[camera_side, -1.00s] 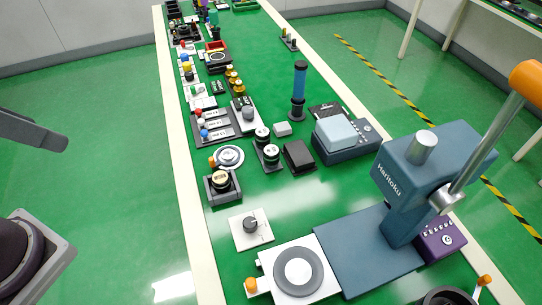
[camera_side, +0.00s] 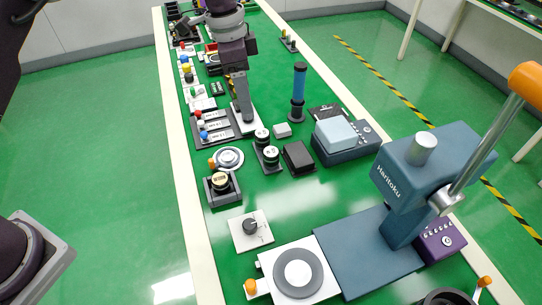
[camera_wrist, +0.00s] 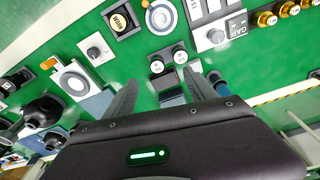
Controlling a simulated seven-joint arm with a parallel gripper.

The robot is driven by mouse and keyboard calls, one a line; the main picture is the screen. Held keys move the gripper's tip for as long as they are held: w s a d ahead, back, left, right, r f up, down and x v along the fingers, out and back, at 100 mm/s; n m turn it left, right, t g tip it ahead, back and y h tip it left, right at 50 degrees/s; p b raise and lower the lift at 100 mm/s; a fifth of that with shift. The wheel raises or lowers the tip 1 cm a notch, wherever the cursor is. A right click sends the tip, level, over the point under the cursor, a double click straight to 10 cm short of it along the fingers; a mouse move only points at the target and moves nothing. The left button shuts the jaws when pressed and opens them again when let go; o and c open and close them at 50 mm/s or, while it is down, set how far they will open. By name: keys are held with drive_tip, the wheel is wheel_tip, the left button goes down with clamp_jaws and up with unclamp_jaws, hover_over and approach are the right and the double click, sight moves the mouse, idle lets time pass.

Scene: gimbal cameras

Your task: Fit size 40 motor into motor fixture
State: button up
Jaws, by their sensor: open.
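Two short black cylinders with white tops, likely the motors, stand upright on a dark holder (camera_side: 265,147): the rear one (camera_side: 262,135) and the front one (camera_side: 271,155). They also show in the wrist view, left (camera_wrist: 158,67) and right (camera_wrist: 180,58). Their size markings are too small to read. A dark square block (camera_side: 222,198) holds a round part with a gold top (camera_side: 220,180); I cannot tell whether this block is the motor fixture. My gripper (camera_side: 247,128) points down behind the cylinders. In the wrist view its fingers (camera_wrist: 162,80) are apart and empty.
A blue press marked Haritoku (camera_side: 405,170) stands at the front right. A dark box (camera_side: 298,157), a blue-grey device (camera_side: 345,140) and a tall blue column (camera_side: 299,88) are right of the cylinders. A white knob plate (camera_side: 250,232) is in front. Green table shows between them.

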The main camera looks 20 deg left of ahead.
sight(271, 151)
drive_tip(key=d+f+m, duration=0.1)
drive_tip(key=f, duration=0.2)
drive_tip(key=w+d+f+m, duration=0.1)
drive_tip(key=d+f+m, duration=0.1)
drive_tip(key=f, duration=0.2)
drive_tip(key=d+f+m+y, duration=0.1)
drive_tip(key=d+f, duration=0.1)
drive_tip(key=f, duration=0.2)
drive_tip(key=shift+w+d+f+g, duration=0.1)
drive_tip(key=shift+w+f+g, duration=0.1)
drive_tip(key=shift+w+g, duration=0.15)
drive_tip(key=shift+m, duration=0.3)
drive_tip(key=f, duration=0.7)
drive_tip(key=shift+d+f, duration=0.2)
drive_tip(key=shift+d, duration=0.1)
clamp_jaws()
